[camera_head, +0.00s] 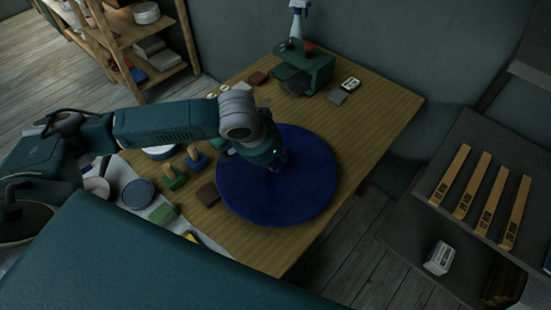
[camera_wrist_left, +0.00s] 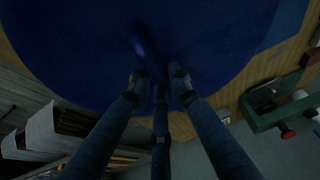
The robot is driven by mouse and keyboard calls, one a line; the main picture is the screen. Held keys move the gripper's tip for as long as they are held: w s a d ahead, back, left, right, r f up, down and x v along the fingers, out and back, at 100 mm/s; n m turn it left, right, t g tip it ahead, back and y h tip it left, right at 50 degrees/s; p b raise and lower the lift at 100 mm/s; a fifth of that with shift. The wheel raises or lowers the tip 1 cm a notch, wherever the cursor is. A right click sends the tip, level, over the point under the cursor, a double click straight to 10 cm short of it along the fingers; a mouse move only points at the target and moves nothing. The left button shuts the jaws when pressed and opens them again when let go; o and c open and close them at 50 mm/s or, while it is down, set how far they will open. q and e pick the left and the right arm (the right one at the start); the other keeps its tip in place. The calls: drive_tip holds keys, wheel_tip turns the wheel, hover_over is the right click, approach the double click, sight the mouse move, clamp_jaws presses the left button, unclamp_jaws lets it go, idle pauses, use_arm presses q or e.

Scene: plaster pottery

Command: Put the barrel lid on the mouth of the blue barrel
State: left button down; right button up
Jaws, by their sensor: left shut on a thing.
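The barrel lid, a large round dark blue disc (camera_head: 295,195), lies flat in the head view over the right part of the wooden table. It fills the top of the left wrist view (camera_wrist_left: 215,40). My left gripper (camera_head: 274,165) is over the lid's upper left part. In the left wrist view its fingers (camera_wrist_left: 158,82) are shut on the lid, close to a dark blue raised piece on it. Whether the lid touches the tabletop cannot be told. I cannot make out the blue barrel or its mouth in either view. My right gripper is not in view.
On the wooden table (camera_head: 385,110), a green box-like device (camera_head: 305,70) stands behind the lid. Green and blue knobbed tools (camera_head: 196,158) and a brown block (camera_head: 208,194) are to its left. A dark shelf with several yellow bars (camera_head: 473,183) is at right.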

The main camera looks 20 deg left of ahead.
use_arm(q)
drive_tip(key=c, duration=1.6)
unclamp_jaws()
